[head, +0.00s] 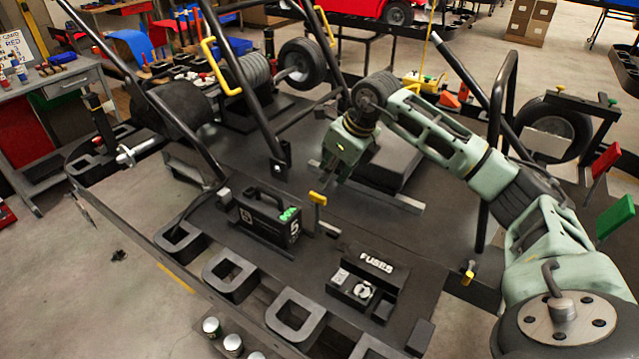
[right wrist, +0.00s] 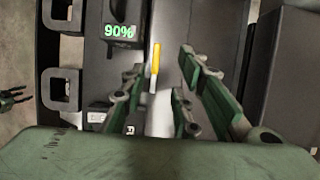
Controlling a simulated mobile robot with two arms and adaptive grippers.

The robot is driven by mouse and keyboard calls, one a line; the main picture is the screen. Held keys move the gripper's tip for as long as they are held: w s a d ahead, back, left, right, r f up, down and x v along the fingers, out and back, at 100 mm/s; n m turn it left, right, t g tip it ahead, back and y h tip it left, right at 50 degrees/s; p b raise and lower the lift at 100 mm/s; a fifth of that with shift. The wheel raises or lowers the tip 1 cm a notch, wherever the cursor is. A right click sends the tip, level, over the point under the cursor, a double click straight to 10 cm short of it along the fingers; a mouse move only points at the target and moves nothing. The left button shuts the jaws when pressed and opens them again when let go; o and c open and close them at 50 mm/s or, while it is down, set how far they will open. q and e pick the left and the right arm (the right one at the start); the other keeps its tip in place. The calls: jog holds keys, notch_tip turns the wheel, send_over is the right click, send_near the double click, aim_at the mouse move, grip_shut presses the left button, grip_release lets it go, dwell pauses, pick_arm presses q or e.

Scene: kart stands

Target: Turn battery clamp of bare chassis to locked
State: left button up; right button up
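The battery clamp (head: 318,199) has a yellow handle on a short post beside the black battery (head: 262,215), which is marked 5. In the right wrist view the yellow handle (right wrist: 155,58) lies ahead of my fingers, between them in the picture; the battery (right wrist: 122,22) shows a green 90%. The bare chassis (head: 370,222) is a flat dark deck below. My right gripper (head: 328,186) points down just above and beside the clamp. Its fingers (right wrist: 160,80) are apart and empty, with no clear contact with the handle. My left gripper is not in view.
A fuse box (head: 368,285) sits right of the battery on the deck. Black roll-bar tubes (head: 265,95) rise behind it. Square loops (head: 295,318) line the near edge. A grey workbench (head: 68,88) stands at left. The deck between battery and fuse box is mostly clear.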

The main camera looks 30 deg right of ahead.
aim_at(318, 195)
jog(key=x, duration=0.2)
jog(key=p+x, duration=0.1)
jog(key=x, duration=0.1)
jog(key=p+x, duration=0.1)
jog(key=x, duration=0.1)
jog(key=shift+s+a+f, duration=0.1)
jog(key=shift+a+f, duration=0.1)
jog(key=shift+a, duration=0.15)
jog(key=shift+f, duration=0.3)
jog(key=shift+d+f, duration=0.1)
jog(key=shift+c, duration=0.7)
jog(key=c, duration=0.6)
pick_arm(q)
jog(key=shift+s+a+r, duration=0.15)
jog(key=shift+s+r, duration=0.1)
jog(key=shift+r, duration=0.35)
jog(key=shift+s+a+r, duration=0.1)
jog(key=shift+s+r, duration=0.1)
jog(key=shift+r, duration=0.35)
pick_arm(e)
grip_shut()
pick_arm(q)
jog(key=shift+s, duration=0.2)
